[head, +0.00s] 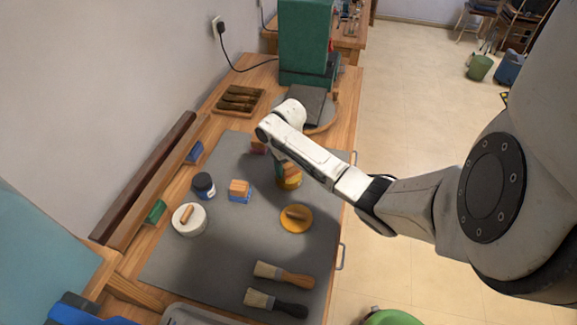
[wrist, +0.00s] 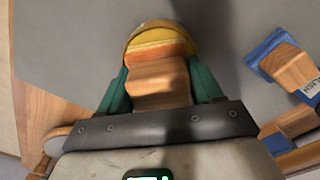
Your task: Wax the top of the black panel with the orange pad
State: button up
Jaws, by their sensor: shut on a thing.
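My gripper (wrist: 160,88) has green fingers shut on the sides of a wooden block, the handle of the orange pad (wrist: 160,52). The flat black panel (head: 306,101) lies on a round wooden board farther back, partly behind my arm.
A blue-based wooden block (head: 239,191), a dark jar (head: 203,185), a white round pad (head: 188,219) and a yellow round pad (head: 297,218) sit on the mat (head: 225,260). Two brushes (head: 284,274) lie in front. A green machine (head: 305,42) stands behind the panel.

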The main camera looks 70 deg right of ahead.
dwell(0.4)
jog(key=shift+r, duration=3.5)
